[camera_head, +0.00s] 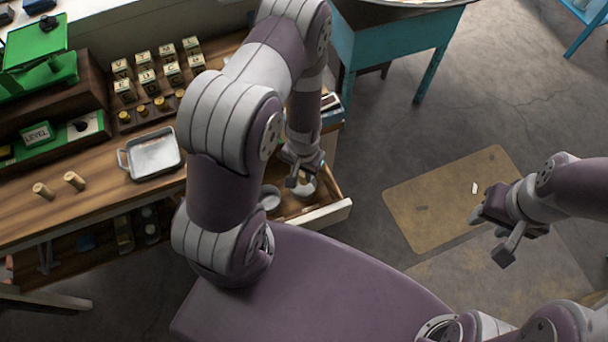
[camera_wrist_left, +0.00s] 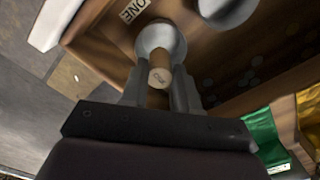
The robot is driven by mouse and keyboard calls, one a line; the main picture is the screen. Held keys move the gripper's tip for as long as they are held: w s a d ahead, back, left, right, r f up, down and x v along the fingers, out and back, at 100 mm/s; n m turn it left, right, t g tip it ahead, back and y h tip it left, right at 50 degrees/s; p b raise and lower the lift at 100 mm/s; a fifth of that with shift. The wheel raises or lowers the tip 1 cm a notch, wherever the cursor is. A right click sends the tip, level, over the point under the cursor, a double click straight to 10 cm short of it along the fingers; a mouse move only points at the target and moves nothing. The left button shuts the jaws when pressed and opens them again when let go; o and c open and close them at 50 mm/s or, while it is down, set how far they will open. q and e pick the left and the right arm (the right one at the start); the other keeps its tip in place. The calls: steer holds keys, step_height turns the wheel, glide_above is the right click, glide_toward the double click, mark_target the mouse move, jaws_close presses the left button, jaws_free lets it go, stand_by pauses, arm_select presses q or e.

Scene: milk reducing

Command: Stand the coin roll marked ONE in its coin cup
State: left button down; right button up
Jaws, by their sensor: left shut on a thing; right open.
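My left gripper (camera_head: 300,178) is over the open drawer and shut on a tan coin roll. In the left wrist view the roll (camera_wrist_left: 158,77) sits between the fingers (camera_wrist_left: 158,98), its end facing the camera with small, blurred marking. Beyond it is a round pale coin cup (camera_wrist_left: 172,36), beside a label reading ONE (camera_wrist_left: 133,9). The roll's far end overlaps the cup's opening; I cannot tell how deep it is. The cup also shows under the gripper in the head view (camera_head: 304,189). My right gripper (camera_head: 492,238) is open and empty above the floor at right.
A second cup (camera_head: 270,199) stands in the drawer (camera_head: 322,213), left of the first. Two other rolls (camera_head: 43,190) (camera_head: 74,180) stand on the counter near a metal tray (camera_head: 154,155). Lettered blocks (camera_head: 146,80) stand behind. A teal table (camera_head: 385,45) is at the back.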

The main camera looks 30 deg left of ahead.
mark_target(303, 179)
arm_select(q)
step_height(303, 179, down, 3)
steer(key=shift+s+a+r+p, duration=0.1)
steer(key=shift+p, duration=0.2)
steer(key=shift+s, duration=0.15)
steer(key=shift+f+b, duration=0.35)
steer(key=shift+f, duration=0.45)
steer(key=c, duration=0.8)
jaws_free()
